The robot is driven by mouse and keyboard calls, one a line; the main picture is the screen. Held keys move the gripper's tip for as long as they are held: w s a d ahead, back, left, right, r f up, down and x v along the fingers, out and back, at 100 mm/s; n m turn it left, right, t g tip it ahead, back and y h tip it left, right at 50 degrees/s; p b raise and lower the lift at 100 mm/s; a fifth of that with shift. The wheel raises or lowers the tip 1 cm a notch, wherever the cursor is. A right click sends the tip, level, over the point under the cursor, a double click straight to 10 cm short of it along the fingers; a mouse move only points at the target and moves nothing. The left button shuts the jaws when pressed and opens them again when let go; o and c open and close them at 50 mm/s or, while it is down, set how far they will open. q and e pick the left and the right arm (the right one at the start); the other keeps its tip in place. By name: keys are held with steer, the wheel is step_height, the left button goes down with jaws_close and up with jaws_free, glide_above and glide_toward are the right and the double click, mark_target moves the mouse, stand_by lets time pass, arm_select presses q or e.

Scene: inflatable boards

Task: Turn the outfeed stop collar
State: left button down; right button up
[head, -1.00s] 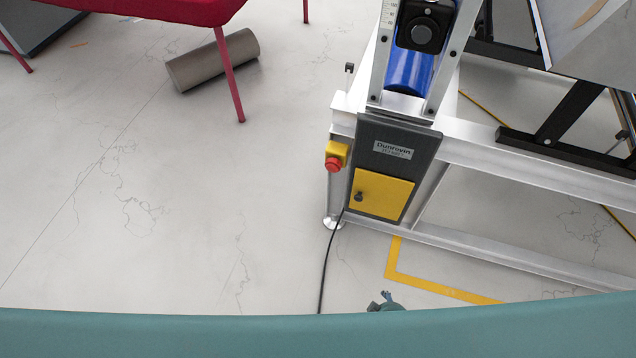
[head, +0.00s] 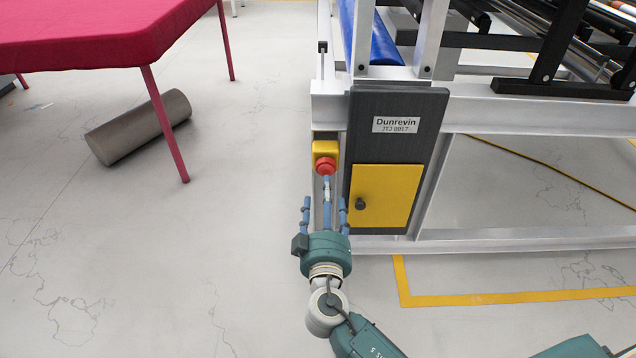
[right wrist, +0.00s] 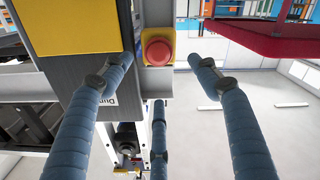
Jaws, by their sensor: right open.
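The stop is a red mushroom button (head: 326,166) on a yellow housing (head: 323,150), fixed to the left side of a dark grey control panel (head: 390,110) on the machine frame. In the right wrist view the red button (right wrist: 158,52) shows between the fingertips, beyond them, on its yellow base. My right gripper (head: 325,205) is open and empty. Its blue fingers point up toward the button from just below it in the head view. In the right wrist view the gripper (right wrist: 160,78) has its fingers spread. Contact with the button cannot be made out. My left gripper is not in view.
A yellow door (head: 385,195) with a black knob (head: 361,204) sits right of the button. The white machine frame (head: 545,115) extends right. A red-topped table (head: 90,35) and a grey roller (head: 138,127) are at left. The floor between is clear.

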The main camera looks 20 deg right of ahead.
mark_target(325, 172)
steer(key=x, duration=1)
steer(key=shift+w+d+f, duration=0.1)
steer(key=shift+w, duration=0.1)
steer(key=shift+c, duration=0.3)
